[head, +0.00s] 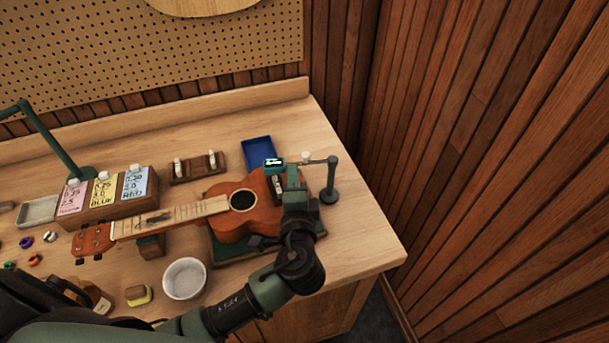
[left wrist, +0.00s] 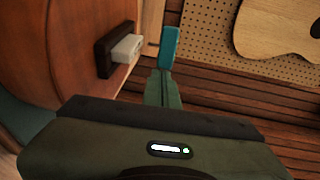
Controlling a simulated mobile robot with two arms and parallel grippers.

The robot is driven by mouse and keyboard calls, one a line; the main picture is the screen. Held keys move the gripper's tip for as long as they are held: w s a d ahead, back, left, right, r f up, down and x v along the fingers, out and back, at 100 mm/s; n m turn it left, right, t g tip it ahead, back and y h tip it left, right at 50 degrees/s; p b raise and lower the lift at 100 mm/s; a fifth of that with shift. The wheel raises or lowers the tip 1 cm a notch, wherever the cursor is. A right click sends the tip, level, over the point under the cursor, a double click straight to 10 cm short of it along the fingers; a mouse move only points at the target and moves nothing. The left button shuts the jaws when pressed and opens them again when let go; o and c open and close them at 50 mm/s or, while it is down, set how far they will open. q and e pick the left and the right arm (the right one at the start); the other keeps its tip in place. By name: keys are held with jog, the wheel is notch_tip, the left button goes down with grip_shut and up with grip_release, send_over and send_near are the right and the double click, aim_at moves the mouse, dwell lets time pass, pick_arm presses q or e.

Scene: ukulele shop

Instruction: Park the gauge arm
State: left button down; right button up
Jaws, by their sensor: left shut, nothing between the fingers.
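The gauge arm (head: 321,161) is a thin bar on a dark green post (head: 331,180) at the bench's right end. It reaches left over the ukulele's body, with a white knob (head: 306,157) along it. A small teal gauge (head: 274,163) with a lit display is at its left end. My left gripper (head: 291,176) is shut and empty, over the ukulele's lower end beside the gauge; I cannot tell if they touch. In the left wrist view its shut fingers (left wrist: 162,90) point toward a teal block, apparently the gauge (left wrist: 169,47). My right gripper is out of view.
A white bowl (head: 184,279) stands in front. Bare bench (head: 365,235) lies right of the post.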

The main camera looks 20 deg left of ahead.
pick_arm(q)
jog(key=w+a+m+t+h, duration=0.1)
jog(key=m+h, duration=0.1)
jog(key=shift+w+a+h, duration=0.15)
jog(key=shift+a+h, duration=0.05)
jog(key=shift+h, duration=0.2)
jog(key=shift+w+a, duration=0.25)
jog(key=shift+w, duration=0.35)
jog(key=shift+a+f, duration=0.1)
jog(key=shift+f, duration=0.05)
